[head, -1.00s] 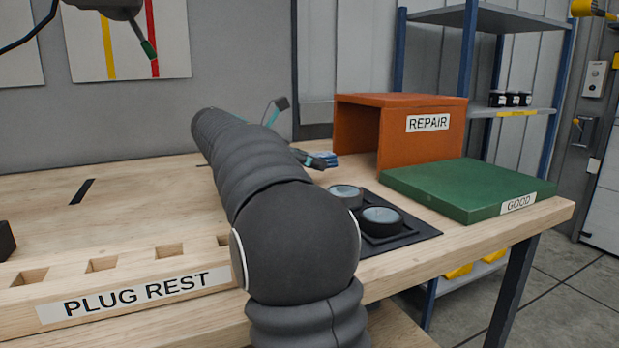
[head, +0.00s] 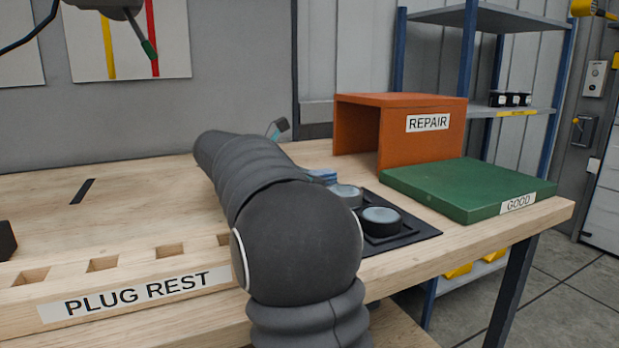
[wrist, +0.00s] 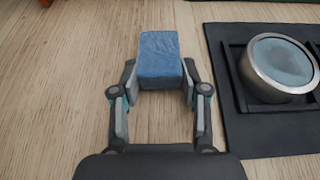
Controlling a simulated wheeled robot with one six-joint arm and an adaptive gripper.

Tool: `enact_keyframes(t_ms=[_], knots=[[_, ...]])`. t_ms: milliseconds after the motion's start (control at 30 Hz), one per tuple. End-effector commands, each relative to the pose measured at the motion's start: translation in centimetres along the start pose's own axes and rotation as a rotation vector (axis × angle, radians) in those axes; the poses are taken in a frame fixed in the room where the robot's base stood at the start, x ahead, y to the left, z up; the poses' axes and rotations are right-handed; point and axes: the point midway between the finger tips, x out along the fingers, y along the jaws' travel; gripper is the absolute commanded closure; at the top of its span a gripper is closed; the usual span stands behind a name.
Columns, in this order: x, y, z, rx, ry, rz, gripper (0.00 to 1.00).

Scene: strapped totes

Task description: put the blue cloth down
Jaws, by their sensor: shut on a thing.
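The blue cloth (wrist: 158,54) is a folded block between the fingertips of my gripper (wrist: 157,80) in the wrist view. My gripper is shut on it, with a finger on each side. The cloth is at or just above the bare wooden bench (wrist: 40,110); I cannot tell whether it touches. In the head view my arm hides most of the gripper, and only a bit of the cloth (head: 323,176) shows past the arm, left of the round lenses.
A black tray (head: 413,233) with two round glass-topped pieces (head: 381,220) lies just right of the cloth. Behind are an orange REPAIR box (head: 420,145) and a green GOOD pad (head: 465,190). The PLUG REST rail (head: 140,285) runs along the front left.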

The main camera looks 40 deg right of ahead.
Motion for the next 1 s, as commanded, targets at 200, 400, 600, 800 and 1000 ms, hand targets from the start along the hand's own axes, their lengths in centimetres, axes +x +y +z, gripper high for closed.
enact_keyframes(t_ms=[200, 400, 600, 800, 1000], knots=[[0.5, 0.0, -1.4, -0.014, 0.013, -0.013, 0.48], [0.5, 0.1, -1.6, -0.017, 0.013, -0.012, 0.30], [0.3, 0.2, -1.7, -0.021, 0.014, -0.005, 0.30], [-0.6, 0.3, -0.5, -0.020, 0.013, 0.001, 0.30], [-4.4, 0.2, -0.1, -0.014, 0.010, -0.001, 0.30]])
